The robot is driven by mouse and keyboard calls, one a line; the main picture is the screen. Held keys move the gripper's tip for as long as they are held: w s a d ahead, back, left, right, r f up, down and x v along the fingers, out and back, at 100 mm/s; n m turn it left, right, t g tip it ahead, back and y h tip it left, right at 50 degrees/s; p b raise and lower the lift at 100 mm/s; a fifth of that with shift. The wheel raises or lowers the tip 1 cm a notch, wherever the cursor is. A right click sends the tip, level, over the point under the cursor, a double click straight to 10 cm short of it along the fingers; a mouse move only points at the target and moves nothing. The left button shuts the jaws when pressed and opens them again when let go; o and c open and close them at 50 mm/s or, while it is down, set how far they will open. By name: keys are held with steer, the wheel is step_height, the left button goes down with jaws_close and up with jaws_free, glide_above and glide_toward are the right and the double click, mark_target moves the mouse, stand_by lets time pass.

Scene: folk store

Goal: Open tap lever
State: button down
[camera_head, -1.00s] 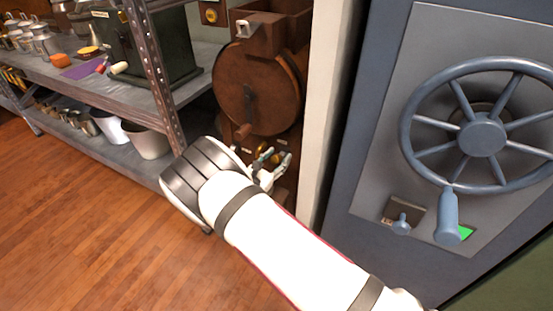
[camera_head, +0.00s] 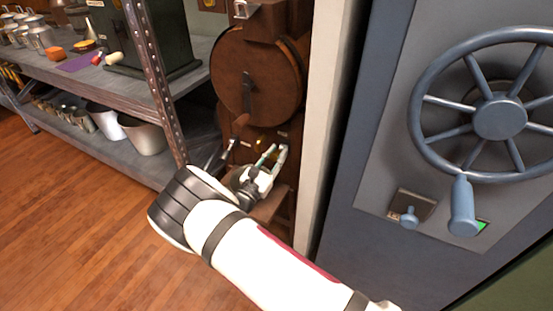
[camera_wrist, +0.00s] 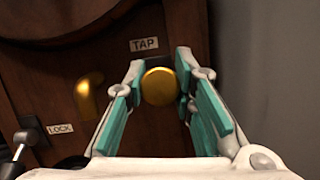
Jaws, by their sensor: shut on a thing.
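The tap lever's round gold knob (camera_wrist: 160,87) is in the middle of the wrist view, just below a "TAP" label (camera_wrist: 144,44) on a dark brown wooden panel. My gripper (camera_wrist: 158,84) has its teal-padded fingers on either side of the knob and is shut on it. A curved gold spout (camera_wrist: 89,97) is left of the knob. In the head view my gripper (camera_head: 275,154) reaches the lower front of the brown machine (camera_head: 235,90). The lever's stem is hidden behind the knob.
A pale post (camera_head: 325,100) stands right of the machine, then a blue-grey cabinet with a handwheel (camera_head: 499,117). A metal shelf (camera_head: 100,80) is at left.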

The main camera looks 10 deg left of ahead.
steer(key=f+t+h+b, duration=0.1)
steer(key=f+t+b, duration=0.1)
steer(key=b, duration=0.2)
steer(key=shift+s, duration=0.15)
steer(key=b, duration=0.1)
steer(key=t+b, duration=0.1)
steer(key=b, duration=0.1)
steer(key=shift+f+m+t+h, duration=0.2)
steer(key=shift+m+t+h, duration=0.1)
steer(key=shift+r, duration=0.1)
steer(key=c, duration=1.3)
jaws_free()
steer(key=v, duration=1.2)
